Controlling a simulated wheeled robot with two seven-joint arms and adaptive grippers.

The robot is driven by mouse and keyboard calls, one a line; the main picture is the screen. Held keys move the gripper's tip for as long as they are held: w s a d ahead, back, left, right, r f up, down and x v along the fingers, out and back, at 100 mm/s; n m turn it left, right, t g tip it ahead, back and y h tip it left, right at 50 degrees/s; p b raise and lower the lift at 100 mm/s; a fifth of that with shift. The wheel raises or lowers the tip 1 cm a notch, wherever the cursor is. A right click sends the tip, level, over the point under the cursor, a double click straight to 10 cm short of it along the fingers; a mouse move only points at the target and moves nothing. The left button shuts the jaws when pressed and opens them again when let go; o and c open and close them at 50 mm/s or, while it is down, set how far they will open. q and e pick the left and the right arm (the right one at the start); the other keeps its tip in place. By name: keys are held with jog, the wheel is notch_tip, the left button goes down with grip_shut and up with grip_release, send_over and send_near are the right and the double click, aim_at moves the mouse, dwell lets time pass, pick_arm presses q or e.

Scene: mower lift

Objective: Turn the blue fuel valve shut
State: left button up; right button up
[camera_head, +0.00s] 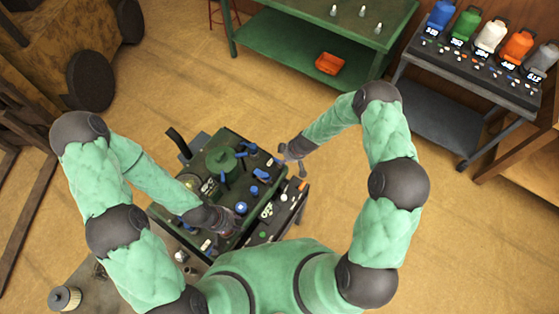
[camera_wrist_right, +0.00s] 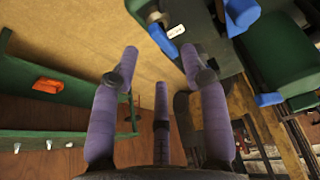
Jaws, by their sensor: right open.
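Several blue parts sit on the dark green mower (camera_head: 232,156) in the head view, and I cannot tell for sure which is the fuel valve. A blue part (camera_head: 262,174) lies near the mower's right edge, close to my right gripper (camera_head: 289,158). In the right wrist view a long blue bar (camera_wrist_right: 158,34) lies just beyond my right gripper (camera_wrist_right: 160,56), whose purple fingers are spread and empty. My left gripper (camera_head: 226,222) is low over the mower's near side, near a blue knob (camera_head: 241,207). Its fingers are too small and dark to read.
A dark tray with small parts (camera_head: 268,212) adjoins the mower's right side. A green bench (camera_head: 290,48) with an orange bin (camera_head: 330,63) stands at the back. A dark cart (camera_head: 470,75) with coloured canisters is at the right. The tan floor between is clear.

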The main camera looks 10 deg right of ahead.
jog(key=x, duration=0.6)
jog(key=shift+w+a+f, duration=0.1)
jog(key=shift+a+f, duration=0.05)
jog(key=shift+f, duration=0.05)
grip_shut()
